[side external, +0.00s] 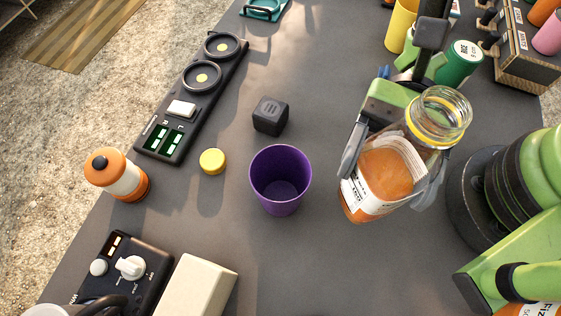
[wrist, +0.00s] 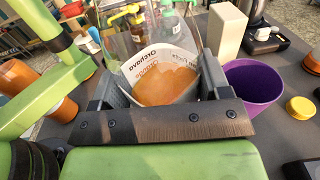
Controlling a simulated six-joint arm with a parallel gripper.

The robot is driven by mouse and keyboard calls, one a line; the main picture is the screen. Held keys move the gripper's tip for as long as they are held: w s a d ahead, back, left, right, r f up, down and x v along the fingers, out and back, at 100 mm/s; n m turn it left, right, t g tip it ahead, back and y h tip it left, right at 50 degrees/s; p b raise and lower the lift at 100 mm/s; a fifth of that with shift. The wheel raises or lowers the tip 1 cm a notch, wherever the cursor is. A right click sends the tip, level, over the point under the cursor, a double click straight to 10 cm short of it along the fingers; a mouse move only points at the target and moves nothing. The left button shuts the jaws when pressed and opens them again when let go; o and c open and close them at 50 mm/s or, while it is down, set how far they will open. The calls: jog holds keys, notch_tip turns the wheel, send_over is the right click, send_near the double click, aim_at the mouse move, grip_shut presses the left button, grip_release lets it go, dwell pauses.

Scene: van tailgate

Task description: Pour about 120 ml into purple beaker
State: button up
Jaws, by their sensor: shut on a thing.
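The purple beaker (side external: 280,180) stands upright on the dark table in the side view, and its inside looks empty. It also shows at the right of the wrist view (wrist: 256,84). My gripper (side external: 388,180) is shut on a clear glass jar (side external: 432,122) with a white label and orange liquid (side external: 385,174) inside. The jar is to the right of the beaker, tilted, with its open mouth toward the upper right, away from the beaker. In the wrist view the jar (wrist: 150,60) sits between the two fingers (wrist: 165,95). Whether its base touches the table is unclear.
A black cube (side external: 271,116) and a yellow lid (side external: 212,161) lie near the beaker. A black device with two round pads (side external: 192,100) and an orange-white bottle (side external: 117,174) are left. A cream block (side external: 197,287) is in front. A green can (side external: 459,63) stands behind the jar.

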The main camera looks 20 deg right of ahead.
aim_at(372, 186)
jog(key=shift+f, duration=2.15)
jog(key=shift+d+r+m+h, duration=0.15)
jog(key=shift+m+h, duration=0.35)
jog(key=shift+m, duration=1.2)
jog(key=m, duration=0.2)
jog(key=m+h, duration=0.1)
jog(key=shift+w+a+t, duration=0.1)
jog(key=shift+a+t, duration=0.15)
jog(key=shift+t, duration=0.05)
jog(key=m, duration=0.1)
jog(key=d+f+m+h, duration=0.1)
jog(key=shift+s+f+m, duration=0.2)
jog(key=shift+s+m, duration=0.2)
jog(key=shift+s+d+r+m, duration=0.15)
jog(key=shift+d+r+m, duration=0.15)
jog(key=shift+r+m, duration=0.35)
jog(key=shift+s+d+m+h, duration=0.15)
jog(key=shift+m+h, duration=0.35)
jog(key=shift+m, duration=0.25)
jog(key=shift+w+a+r+m+g+h, duration=0.1)
jog(key=shift+a+r+m+g+h, duration=0.1)
jog(key=shift+r+m, duration=0.15)
jog(key=shift+w+a+r+m+g+h, duration=0.1)
jog(key=shift+r+m+g, duration=0.1)
jog(key=shift+r+m, duration=0.1)
jog(key=shift+r, duration=0.15)
